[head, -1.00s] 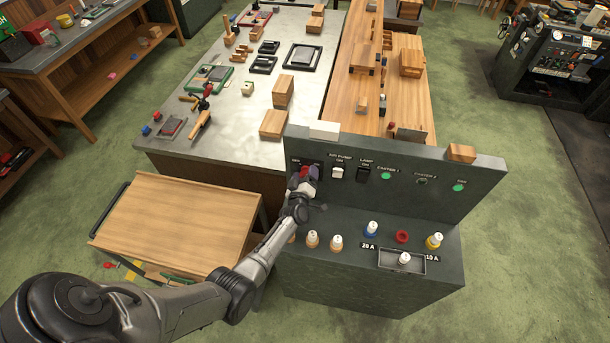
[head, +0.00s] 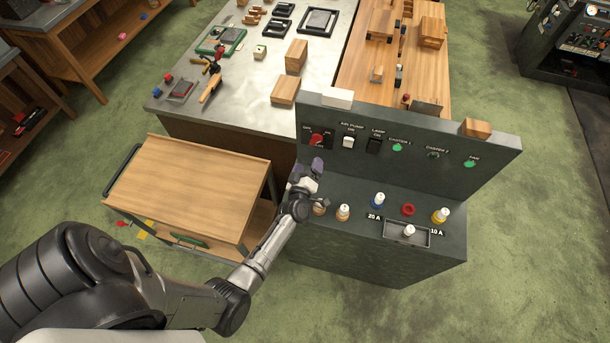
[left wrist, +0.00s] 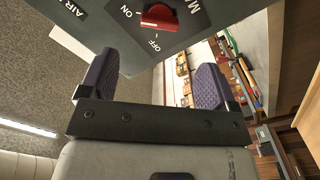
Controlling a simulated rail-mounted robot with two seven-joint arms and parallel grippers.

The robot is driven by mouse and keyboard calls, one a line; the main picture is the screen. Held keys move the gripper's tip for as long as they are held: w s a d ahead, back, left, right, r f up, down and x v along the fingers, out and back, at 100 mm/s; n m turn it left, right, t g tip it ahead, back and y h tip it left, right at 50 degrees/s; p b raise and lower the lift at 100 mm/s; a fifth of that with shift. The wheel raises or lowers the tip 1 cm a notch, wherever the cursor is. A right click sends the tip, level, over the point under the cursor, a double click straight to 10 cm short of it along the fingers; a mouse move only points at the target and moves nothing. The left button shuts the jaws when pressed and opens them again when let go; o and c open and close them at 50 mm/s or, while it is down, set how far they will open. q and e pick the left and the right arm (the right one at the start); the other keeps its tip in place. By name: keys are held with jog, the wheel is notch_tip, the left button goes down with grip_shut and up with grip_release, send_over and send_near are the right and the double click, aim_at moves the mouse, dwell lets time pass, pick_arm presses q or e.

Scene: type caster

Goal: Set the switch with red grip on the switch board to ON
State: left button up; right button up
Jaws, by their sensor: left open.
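The switch with the red grip (head: 318,139) is at the left end of the upright panel of the dark switch board (head: 470,150). In the left wrist view the red grip (left wrist: 160,16) is at the top, with ON printed to its left and OFF below it. I cannot tell clearly which mark the grip points to. My left gripper (head: 309,167) is open and empty, below and in front of the red grip, apart from it. Its two purple finger pads (left wrist: 153,80) frame a gap below the switch in the wrist view. My right gripper is not in view.
Right of the red switch are the air pump switch (head: 348,142), the lamp switch (head: 373,146) and green lamps. Fuse knobs and a small tray (head: 420,240) sit on the board's lower ledge. A wooden cart (head: 185,190) stands to the left.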

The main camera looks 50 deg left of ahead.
pick_arm(q)
jog(key=shift+v, duration=1.85)
